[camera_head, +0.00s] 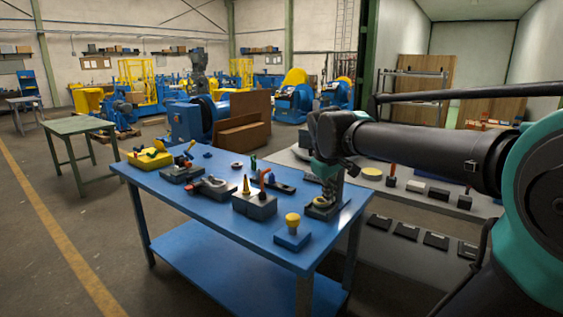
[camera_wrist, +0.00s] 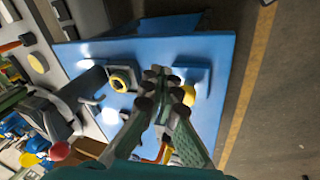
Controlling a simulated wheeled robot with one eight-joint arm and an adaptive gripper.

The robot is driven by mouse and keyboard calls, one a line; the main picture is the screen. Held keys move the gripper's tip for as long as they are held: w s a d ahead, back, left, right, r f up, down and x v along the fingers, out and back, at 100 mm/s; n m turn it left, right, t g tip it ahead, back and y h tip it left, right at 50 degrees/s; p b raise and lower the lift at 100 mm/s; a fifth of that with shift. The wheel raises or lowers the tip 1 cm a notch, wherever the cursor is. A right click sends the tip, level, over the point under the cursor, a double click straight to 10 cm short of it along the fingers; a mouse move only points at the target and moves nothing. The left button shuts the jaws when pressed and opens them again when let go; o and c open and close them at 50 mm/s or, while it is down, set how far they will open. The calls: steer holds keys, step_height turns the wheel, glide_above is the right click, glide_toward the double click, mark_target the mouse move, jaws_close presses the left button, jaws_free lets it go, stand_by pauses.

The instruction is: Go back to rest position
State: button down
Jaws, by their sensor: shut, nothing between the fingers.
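My gripper (camera_head: 326,192) hangs downward over the right end of the blue workbench (camera_head: 185,209) in the head view. It is just above or at a dark block (camera_head: 322,211); whether it touches the block I cannot tell. In the wrist view my gripper (camera_wrist: 163,93) has its fingers together with nothing held. There, a dark block with a yellow ring (camera_wrist: 122,81) lies just left of the fingertips. A yellow knob (camera_wrist: 188,95) on a blue base lies just right, partly hidden by the fingers.
The yellow knob on its blue base (camera_head: 292,228) stands near the bench's front edge. Several fixtures and tools, including a grey block with upright tools (camera_head: 254,205), cover the bench to the left. A grey table (camera_head: 410,184) with small parts lies behind my arm. Open floor (camera_head: 60,235) is at left.

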steer(key=s+d+f+m+y, duration=0.1)
steer(key=s+d+f+m, duration=0.1)
steer(key=s+f, duration=0.6)
steer(key=s+d+f+m, duration=0.3)
steer(key=s+f, duration=0.5)
steer(key=f, duration=0.8)
steer(key=shift+f+m+y, duration=0.2)
steer(key=shift+m+y, duration=0.2)
steer(key=shift+m, duration=0.5)
